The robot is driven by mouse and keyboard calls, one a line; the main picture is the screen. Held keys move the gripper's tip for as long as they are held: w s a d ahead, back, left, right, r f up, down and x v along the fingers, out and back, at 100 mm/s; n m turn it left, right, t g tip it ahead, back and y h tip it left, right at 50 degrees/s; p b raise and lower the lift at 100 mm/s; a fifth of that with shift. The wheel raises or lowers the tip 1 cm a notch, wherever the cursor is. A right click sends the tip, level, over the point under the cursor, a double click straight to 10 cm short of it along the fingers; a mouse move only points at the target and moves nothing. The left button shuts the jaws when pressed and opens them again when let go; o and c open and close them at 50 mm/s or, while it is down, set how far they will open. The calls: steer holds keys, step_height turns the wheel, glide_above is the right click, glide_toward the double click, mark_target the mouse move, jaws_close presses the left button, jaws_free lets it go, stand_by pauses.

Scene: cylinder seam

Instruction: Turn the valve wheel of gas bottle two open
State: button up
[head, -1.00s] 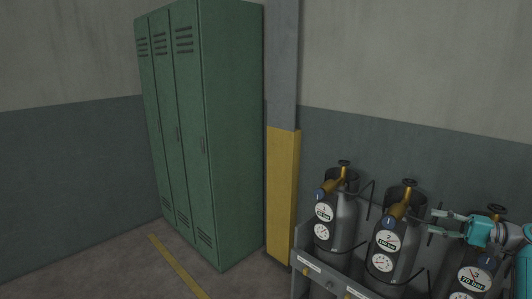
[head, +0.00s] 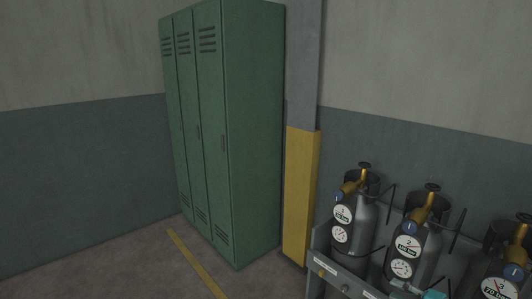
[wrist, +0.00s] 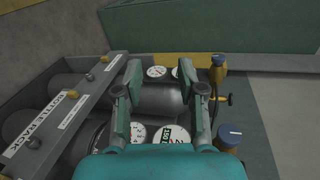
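Gas bottle two (head: 428,250) is a grey cylinder, the middle of three in the head view, with a "2" gauge and a brass valve. Its dark valve wheel (head: 432,187) sits on top. My gripper shows partly at the bottom edge of the head view, in front of and below bottle two's gauges, away from the wheel. In the wrist view my gripper (wrist: 158,78) is open, its two fingers apart with nothing held. A "2" gauge (wrist: 170,136) shows below the fingers there.
Bottle one (head: 362,230) stands to the left and bottle three (head: 510,270) to the right, partly cut off. The grey rack (wrist: 70,115) has a front rail with knobs. A yellow-based column (head: 300,190) and green lockers (head: 255,130) stand further left.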

steer(key=s+a+f+g+h, duration=0.1)
steer(key=s+a+f+h, duration=0.2)
steer(key=s+a+f, duration=0.7)
steer(key=s+a+f+h, duration=0.3)
steer(key=s+a+f, duration=0.5)
steer(key=f, duration=0.3)
steer(key=s+a+r+n+h, duration=0.1)
steer(key=s+a+n+h, duration=0.1)
steer(key=s, duration=0.6)
steer(key=s+a+n+h, duration=0.1)
steer(key=s+a, duration=0.2)
steer(key=s, duration=0.6)
steer(key=s+a+r+n+t+h, duration=0.1)
steer(key=s+r+n, duration=0.4)
steer(key=s+r, duration=0.7)
steer(key=shift+s+a+r+t, duration=0.2)
steer(key=shift+s+a+t, duration=0.3)
steer(key=shift+t, duration=0.1)
steer(key=shift+o, duration=0.7)
steer(key=s+a+r+n+t, duration=0.1)
steer(key=s+r+n, duration=0.2)
steer(key=r, duration=0.6)
steer(key=shift+s+r+n+y, duration=0.3)
steer(key=shift+s+r+y, duration=0.1)
steer(key=shift+s, duration=0.35)
steer(key=o, duration=0.8)
steer(key=shift+s+a+r, duration=0.1)
steer(key=shift+a+r, duration=0.05)
steer(key=shift+r, duration=0.05)
steer(key=shift+c, duration=0.2)
